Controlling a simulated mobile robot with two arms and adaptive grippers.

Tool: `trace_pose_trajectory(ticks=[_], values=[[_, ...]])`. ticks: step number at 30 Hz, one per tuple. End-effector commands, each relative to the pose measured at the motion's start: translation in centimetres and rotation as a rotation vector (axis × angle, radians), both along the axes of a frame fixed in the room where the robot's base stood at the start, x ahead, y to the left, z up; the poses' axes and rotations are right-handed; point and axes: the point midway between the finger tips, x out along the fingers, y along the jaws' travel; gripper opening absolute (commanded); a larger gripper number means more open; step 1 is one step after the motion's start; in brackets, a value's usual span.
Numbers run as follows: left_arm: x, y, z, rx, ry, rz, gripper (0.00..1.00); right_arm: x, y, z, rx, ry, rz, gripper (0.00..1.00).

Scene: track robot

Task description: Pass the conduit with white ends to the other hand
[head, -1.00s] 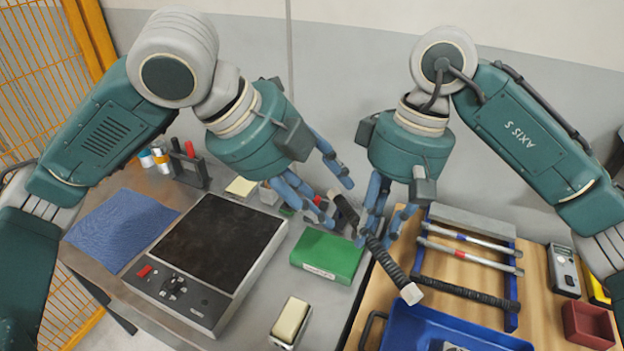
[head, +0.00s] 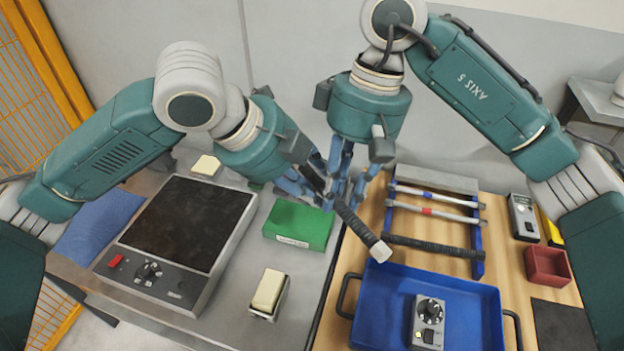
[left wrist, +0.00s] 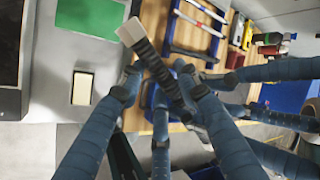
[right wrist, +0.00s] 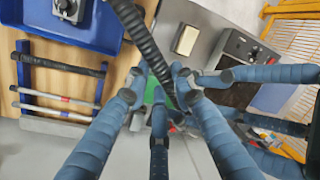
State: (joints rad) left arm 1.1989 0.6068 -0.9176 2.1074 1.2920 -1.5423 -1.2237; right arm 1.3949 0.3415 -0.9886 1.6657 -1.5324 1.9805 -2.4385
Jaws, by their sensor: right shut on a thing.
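The conduit with white ends is a dark ribbed tube (head: 354,224), held slanting in the air. Its lower white end (head: 380,251) shows in the head view; its upper end is hidden among the fingers. My right gripper (head: 345,192) is shut around its middle part. My left gripper (head: 312,185) is at the upper part, with its fingers spread around the tube and apparently not closed. In the left wrist view the conduit (left wrist: 160,68) runs between these fingers. In the right wrist view the conduit (right wrist: 146,42) passes between the right fingers.
A blue rack (head: 479,238) holds banded silver tubes (head: 440,213) and a dark tube (head: 432,246). A blue tray (head: 460,290) with a meter (head: 427,322) lies in front. A green box (head: 298,224), a cream block (head: 268,290) and a hot plate (head: 180,225) stand left.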

Motion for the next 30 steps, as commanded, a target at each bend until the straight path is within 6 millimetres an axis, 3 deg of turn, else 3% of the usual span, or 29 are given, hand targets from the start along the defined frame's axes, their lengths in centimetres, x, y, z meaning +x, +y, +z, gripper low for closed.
trace_pose_trajectory(ticks=[1, 4, 8, 9, 12, 23, 30], values=[[0.0, 0.0, 0.0, 0.0, 0.0, 0.0, 0.17, 0.0, 0.0, 0.0, 0.0, 0.0, 0.0, 0.0], [0.0, 0.0, 0.0, -0.001, 0.0, -0.001, 0.0, 0.0, 0.0, 0.0, 0.0, 0.0, 0.0, 0.0], [0.0, -0.1, 0.1, -0.002, 0.0, -0.002, 0.0, 0.0, 0.0, 0.0, 0.001, 0.0, 0.001, 0.0], [0.0, -0.1, 0.1, -0.003, -0.001, -0.003, 0.0, 0.0, 0.0, 0.0, 0.001, 0.0, 0.001, 0.3], [0.0, -0.1, 0.1, -0.003, -0.001, -0.001, 0.0, 0.0, 0.0, 0.0, 0.001, 0.0, 0.001, 0.46], [0.0, 0.0, 0.1, -0.001, 0.0, -0.001, 0.0, 0.1, -0.1, 0.6, 0.0, -0.001, 0.0, 0.46], [0.0, 0.0, 0.0, 0.0, 0.001, -0.001, 0.0, 0.7, -0.8, 5.0, 0.0, -0.007, -0.003, 0.46]])
